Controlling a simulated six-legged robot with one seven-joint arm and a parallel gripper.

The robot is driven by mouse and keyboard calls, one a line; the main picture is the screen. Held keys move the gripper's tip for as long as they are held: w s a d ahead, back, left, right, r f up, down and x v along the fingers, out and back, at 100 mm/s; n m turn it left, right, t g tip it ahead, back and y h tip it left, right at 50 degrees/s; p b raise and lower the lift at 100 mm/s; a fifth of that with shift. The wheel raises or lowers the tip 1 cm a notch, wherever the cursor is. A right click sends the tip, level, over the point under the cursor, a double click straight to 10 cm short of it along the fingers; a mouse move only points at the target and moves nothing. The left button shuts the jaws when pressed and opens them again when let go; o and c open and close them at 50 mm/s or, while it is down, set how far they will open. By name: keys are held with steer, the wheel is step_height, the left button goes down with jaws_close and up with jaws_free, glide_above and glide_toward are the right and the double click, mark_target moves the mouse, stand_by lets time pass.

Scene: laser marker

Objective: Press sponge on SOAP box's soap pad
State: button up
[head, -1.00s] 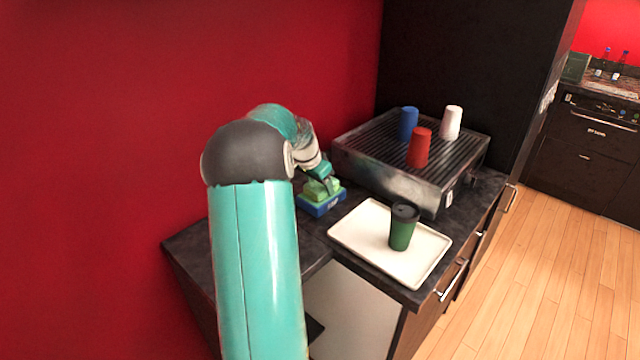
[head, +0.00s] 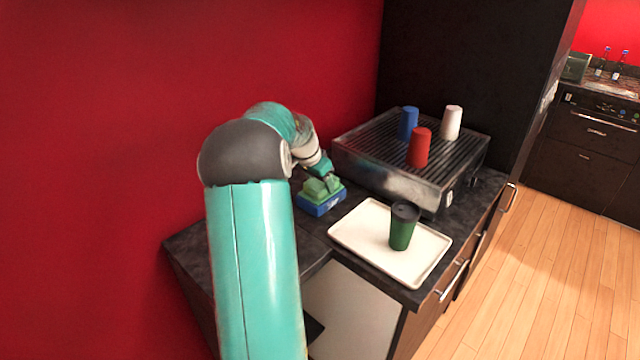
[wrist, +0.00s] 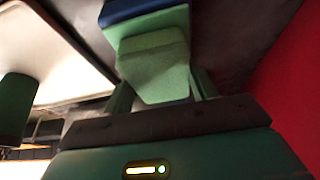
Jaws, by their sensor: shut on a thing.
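The blue SOAP box (head: 320,206) stands on the dark counter left of the tray, and its blue edge shows at the top of the wrist view (wrist: 140,12). A green soap pad (head: 337,184) lies on top of it. My gripper (head: 327,177) is shut on the green sponge (head: 314,188), which sits over the box's pad. In the wrist view the sponge (wrist: 155,68) is between the two fingers (wrist: 160,90). It overlaps the pad there; whether it presses firmly on it I cannot tell.
A cream tray (head: 350,236) with a lidded green cup (head: 402,228) lies to the right. Behind it is a ribbed metal rack (head: 375,150) with blue (head: 408,123), red (head: 419,148) and white cups (head: 451,122). A red wall (head: 290,60) borders the left.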

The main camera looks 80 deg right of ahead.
steer(key=shift+r, duration=3.1)
